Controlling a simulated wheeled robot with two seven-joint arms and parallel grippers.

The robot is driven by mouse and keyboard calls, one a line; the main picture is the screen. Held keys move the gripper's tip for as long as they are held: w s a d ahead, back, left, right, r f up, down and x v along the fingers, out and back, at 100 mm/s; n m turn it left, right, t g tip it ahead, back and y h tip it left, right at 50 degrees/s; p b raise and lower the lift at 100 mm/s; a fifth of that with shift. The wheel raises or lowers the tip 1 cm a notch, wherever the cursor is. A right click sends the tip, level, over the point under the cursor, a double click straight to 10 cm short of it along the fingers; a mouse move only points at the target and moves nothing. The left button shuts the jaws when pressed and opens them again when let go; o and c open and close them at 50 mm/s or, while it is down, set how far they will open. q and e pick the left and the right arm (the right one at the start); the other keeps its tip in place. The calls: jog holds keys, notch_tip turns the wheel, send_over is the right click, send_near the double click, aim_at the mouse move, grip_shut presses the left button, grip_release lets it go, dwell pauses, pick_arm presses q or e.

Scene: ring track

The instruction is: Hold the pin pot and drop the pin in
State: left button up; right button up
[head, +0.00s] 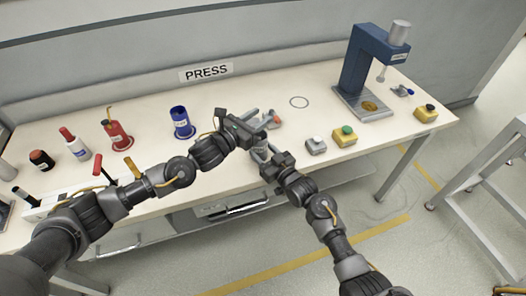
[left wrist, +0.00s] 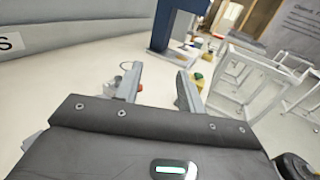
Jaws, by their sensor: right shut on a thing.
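My left gripper (head: 264,126) is above the bench's front edge, its two fingers apart; the left wrist view (left wrist: 158,84) also shows a gap with nothing clearly held between them. My right gripper (head: 268,158) is just below it at the front edge, shut on a small grey cylinder (head: 261,153). The cylinder may be the pin pot; the arms partly hide it. A blue open-topped pot (head: 182,122) stands upright on the bench to the left, apart from both grippers. I cannot make out the pin.
A blue press (head: 362,66) stands at the right end. A red can (head: 117,134) stands left. Bench around the drawn ring (head: 299,102) is clear.

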pick_arm(q)
jog(key=v, duration=1.2)
pick_arm(e)
jog(key=o, duration=1)
jog(key=shift+o, duration=0.2)
jog(key=shift+s, duration=0.1)
jog(key=v, duration=1.2)
